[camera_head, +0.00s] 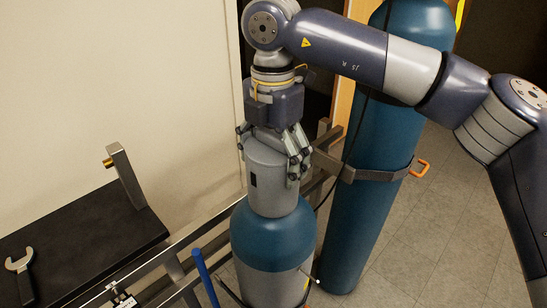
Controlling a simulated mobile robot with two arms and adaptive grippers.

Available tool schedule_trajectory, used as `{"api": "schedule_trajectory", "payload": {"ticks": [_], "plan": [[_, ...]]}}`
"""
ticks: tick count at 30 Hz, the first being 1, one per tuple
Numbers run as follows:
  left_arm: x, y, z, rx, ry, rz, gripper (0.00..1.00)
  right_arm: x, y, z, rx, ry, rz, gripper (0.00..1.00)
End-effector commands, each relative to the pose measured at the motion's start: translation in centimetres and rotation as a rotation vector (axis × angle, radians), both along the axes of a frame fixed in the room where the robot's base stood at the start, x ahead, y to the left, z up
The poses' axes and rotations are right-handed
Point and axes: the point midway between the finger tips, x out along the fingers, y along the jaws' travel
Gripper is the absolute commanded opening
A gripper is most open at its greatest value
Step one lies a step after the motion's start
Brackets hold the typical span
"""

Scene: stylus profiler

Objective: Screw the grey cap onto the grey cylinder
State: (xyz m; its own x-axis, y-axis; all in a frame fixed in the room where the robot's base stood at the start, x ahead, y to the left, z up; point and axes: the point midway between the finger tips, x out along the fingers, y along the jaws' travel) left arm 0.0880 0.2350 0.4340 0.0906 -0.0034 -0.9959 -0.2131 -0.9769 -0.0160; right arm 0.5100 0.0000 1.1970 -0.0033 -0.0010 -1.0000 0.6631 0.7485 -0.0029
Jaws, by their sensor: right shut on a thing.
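The grey cap (270,187) is a tapered grey cover with a dark slot on its side. It sits upright on top of the cylinder (272,237), which has a teal shoulder and a grey lower body. My right gripper (272,158) comes down from above and is shut around the upper part of the cap. The cap's lower edge meets the teal shoulder; I cannot tell how the threads stand, as the cap hides the neck. My left gripper is not in view.
A taller teal cylinder (370,190) stands strapped to the rack at right, close behind my right arm. A black bench (80,245) with a wrench (20,272) is at lower left. A blue bar (205,278) and metal rails lie beside the grey cylinder. Tiled floor is free at right.

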Motion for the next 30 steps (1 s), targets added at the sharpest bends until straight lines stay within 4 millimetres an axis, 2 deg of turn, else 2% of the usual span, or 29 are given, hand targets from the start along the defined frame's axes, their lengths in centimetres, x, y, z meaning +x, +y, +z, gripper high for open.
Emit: {"api": "schedule_trajectory", "payload": {"ticks": [1,15,18,21,22,23,30], "plan": [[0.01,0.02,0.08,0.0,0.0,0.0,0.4,0.12,-0.03,0.51,0.004,-0.005,-0.076,0.38],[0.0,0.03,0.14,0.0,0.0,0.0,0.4,0.31,-0.06,0.87,0.009,-0.01,-0.806,0.38],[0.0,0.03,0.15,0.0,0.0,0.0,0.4,0.35,-0.04,0.91,0.012,-0.01,-0.895,0.38],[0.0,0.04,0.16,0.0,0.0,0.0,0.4,0.39,-0.03,0.94,0.013,-0.011,-0.899,0.38],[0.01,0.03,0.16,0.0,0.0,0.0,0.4,0.4,-0.04,0.95,0.013,-0.011,-0.899,0.85],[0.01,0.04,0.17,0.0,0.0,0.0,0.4,0.4,-0.05,0.95,0.013,-0.011,-0.899,0.92],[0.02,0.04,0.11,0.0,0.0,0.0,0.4,0.24,-0.03,0.56,0.006,-0.006,-0.894,0.92]]}}
